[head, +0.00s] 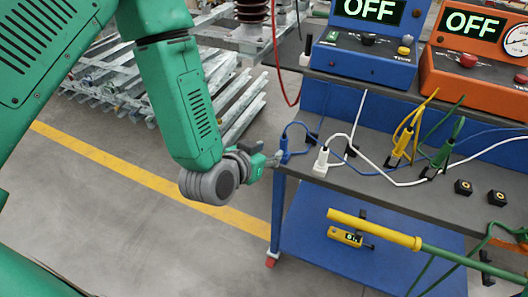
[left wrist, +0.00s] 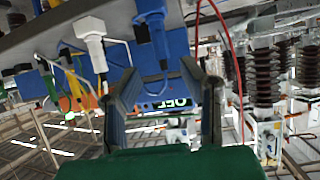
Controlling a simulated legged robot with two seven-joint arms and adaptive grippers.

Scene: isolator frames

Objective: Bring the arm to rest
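My left arm comes in from the left in the head view, and its gripper (head: 272,160) is at the left edge of the workbench, close beside a blue plug (head: 284,148). In the left wrist view the two fingers of this gripper (left wrist: 166,85) stand apart with nothing between them. The blue plug (left wrist: 153,35) shows beyond the fingertips there, with a white plug (left wrist: 95,42) to its left. I cannot tell whether a finger touches the blue plug. My right gripper is not in view.
The dark bench top (head: 345,185) carries a white plug (head: 321,162), yellow plug (head: 401,145) and green plug (head: 440,157) with cables. Blue (head: 365,55) and orange (head: 470,75) units read OFF. A yellow-and-green rod (head: 375,229) crosses in front.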

